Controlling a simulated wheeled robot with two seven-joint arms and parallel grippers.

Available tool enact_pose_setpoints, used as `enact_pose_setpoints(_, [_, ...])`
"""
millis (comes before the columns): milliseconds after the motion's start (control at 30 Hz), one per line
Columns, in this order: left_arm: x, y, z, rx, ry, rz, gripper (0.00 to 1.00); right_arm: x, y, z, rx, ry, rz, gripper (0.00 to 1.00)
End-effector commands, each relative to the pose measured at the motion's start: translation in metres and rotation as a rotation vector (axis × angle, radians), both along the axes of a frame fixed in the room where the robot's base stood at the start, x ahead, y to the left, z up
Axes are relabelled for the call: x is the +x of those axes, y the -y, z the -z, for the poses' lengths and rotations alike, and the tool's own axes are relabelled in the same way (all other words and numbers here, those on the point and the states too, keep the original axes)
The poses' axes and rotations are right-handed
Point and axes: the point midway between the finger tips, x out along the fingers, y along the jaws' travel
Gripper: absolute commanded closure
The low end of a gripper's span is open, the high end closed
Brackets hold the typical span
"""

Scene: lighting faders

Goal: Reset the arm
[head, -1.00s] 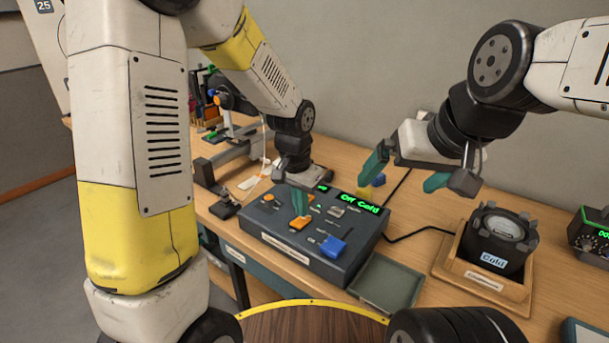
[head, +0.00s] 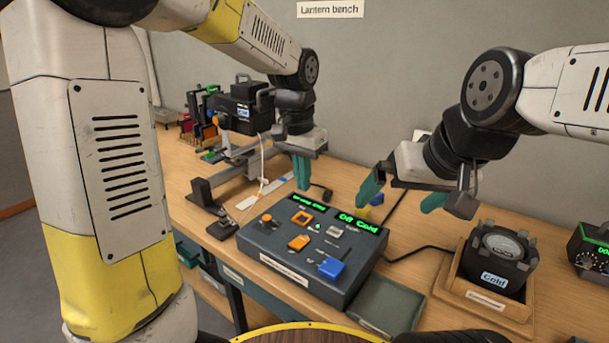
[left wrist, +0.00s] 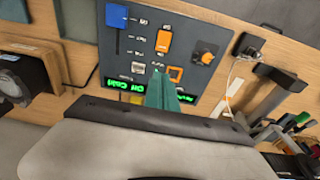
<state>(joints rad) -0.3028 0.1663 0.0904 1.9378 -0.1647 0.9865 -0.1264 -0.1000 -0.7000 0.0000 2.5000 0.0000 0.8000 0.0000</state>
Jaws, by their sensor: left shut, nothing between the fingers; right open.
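The dark control console (head: 262,246) stands on the bench, with an orange slider cap (head: 299,242), a blue slider cap (head: 331,267), an orange knob (head: 267,220), an orange-framed square button (head: 302,218) and green displays (head: 356,223). My left gripper (head: 302,183) is shut and empty, above the console's back edge and clear of the controls. In the left wrist view its teal fingers (left wrist: 161,92) overlap the console's display edge; the orange cap (left wrist: 163,41) and blue cap (left wrist: 116,16) show beyond. My right gripper (head: 399,200) is open and empty, behind and right of the console.
An empty grey-green tray (head: 385,305) lies beside the console. Another black lantern (head: 240,108) stands on a rail fixture at back left. A cable runs right of the console.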

Motion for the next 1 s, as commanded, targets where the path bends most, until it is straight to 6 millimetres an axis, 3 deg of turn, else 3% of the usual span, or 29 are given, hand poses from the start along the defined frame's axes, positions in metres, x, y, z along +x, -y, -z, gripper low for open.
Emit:
enact_pose_setpoints(167, [-0.003,-0.004,-0.004,-0.005,0.009,-0.012,1.00,0.000,0.000,0.000,0.000,0.000,0.000,0.00])
enact_pose_setpoints(267, [-0.012,-0.016,-0.015,-0.023,0.035,-0.048,1.00,0.000,0.000,0.000,0.000,0.000,0.000,0.00])
enact_pose_setpoints(600, [-0.085,-0.081,-0.058,-0.144,0.190,-0.279,1.00,0.000,0.000,0.000,0.000,0.000,0.000,0.00])
enact_pose_setpoints(800, [-0.130,-0.107,-0.065,-0.225,0.282,-0.412,1.00,0.000,0.000,0.000,0.000,0.000,0.000,0.00])
enact_pose_setpoints(1000, [-0.159,-0.119,-0.062,-0.282,0.343,-0.498,1.00,0.000,0.000,0.000,0.000,0.000,0.000,0.00])
